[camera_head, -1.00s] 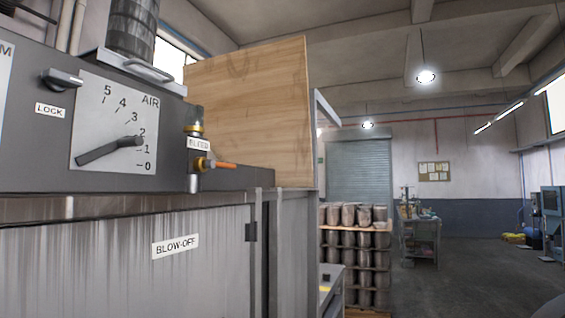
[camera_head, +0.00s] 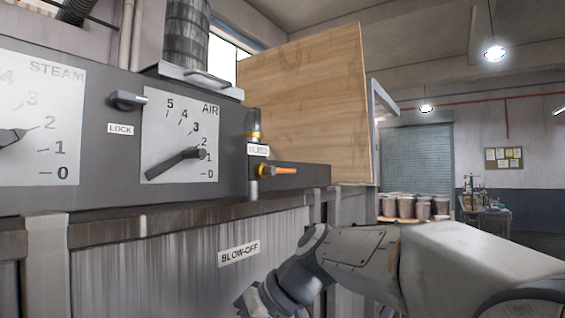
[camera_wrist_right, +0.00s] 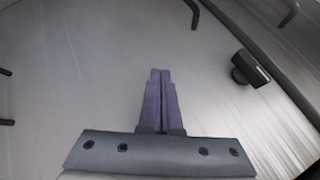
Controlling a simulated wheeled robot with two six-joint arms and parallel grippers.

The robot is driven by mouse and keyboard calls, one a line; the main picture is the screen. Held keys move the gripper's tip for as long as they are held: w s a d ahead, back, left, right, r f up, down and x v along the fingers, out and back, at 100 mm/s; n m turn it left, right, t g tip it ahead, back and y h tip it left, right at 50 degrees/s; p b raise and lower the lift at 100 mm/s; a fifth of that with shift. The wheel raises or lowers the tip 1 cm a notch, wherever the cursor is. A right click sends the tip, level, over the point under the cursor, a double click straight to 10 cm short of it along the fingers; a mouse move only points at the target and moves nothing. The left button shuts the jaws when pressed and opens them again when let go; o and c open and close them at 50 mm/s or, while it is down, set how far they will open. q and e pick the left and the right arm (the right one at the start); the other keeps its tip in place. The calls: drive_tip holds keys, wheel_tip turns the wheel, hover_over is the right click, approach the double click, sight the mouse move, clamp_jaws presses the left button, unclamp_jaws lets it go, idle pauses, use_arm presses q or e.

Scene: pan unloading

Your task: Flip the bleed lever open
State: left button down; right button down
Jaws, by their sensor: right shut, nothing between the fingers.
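The bleed lever (camera_head: 283,171) has an orange handle on a brass-coloured valve at the right part of the dark panel. It points right, roughly level. The BLEED label (camera_head: 258,150) sits just above it. My right arm comes in from the lower right in the head view, with its wrist low in front of the cabinet, below the lever and well apart from it. In the right wrist view my right gripper (camera_wrist_right: 156,72) is shut and empty in front of a grey metal surface. The lever does not show in that view. My left gripper is not in view.
The panel also carries a LOCK knob (camera_head: 128,99), an AIR dial (camera_head: 180,135) and a STEAM dial (camera_head: 40,120). The BLOW-OFF label (camera_head: 239,253) is on the cabinet front below. A wooden board (camera_head: 305,105) stands behind the lever. A dark knob (camera_wrist_right: 250,70) shows in the wrist view.

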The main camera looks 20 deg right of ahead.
drive_tip(key=w+d+r+t+y+p, duration=0.1)
drive_tip(key=w+d+r+t, duration=0.1)
drive_tip(key=w+d+r, duration=0.45)
drive_tip(key=w+d+r+t+y+p, duration=0.1)
drive_tip(key=d+r+t, duration=0.25)
drive_tip(key=r, duration=0.55)
drive_tip(key=n+t+p, duration=0.1)
drive_tip(key=n+t, duration=0.1)
drive_tip(key=t, duration=0.1)
approach(284, 171)
wheel_tip(284, 171, down, 3)
drive_tip(key=w+a, duration=0.1)
drive_tip(key=s+d+r+n+t+y, duration=0.1)
drive_tip(key=s+d+r+n+t, duration=0.1)
drive_tip(key=d+r, duration=0.3)
wheel_tip(284, 171, up, 2)
drive_tip(key=shift+s+r+p, duration=0.2)
drive_tip(key=shift+p, duration=0.25)
drive_tip(key=shift+w, duration=0.1)
drive_tip(key=w+a+f+p, duration=0.4)
drive_tip(key=w+a+p, duration=0.1)
drive_tip(key=w, duration=0.3)
drive_tip(key=shift+w+a, duration=0.2)
drive_tip(key=shift+a, duration=0.6)
drive_tip(key=shift+f, duration=0.15)
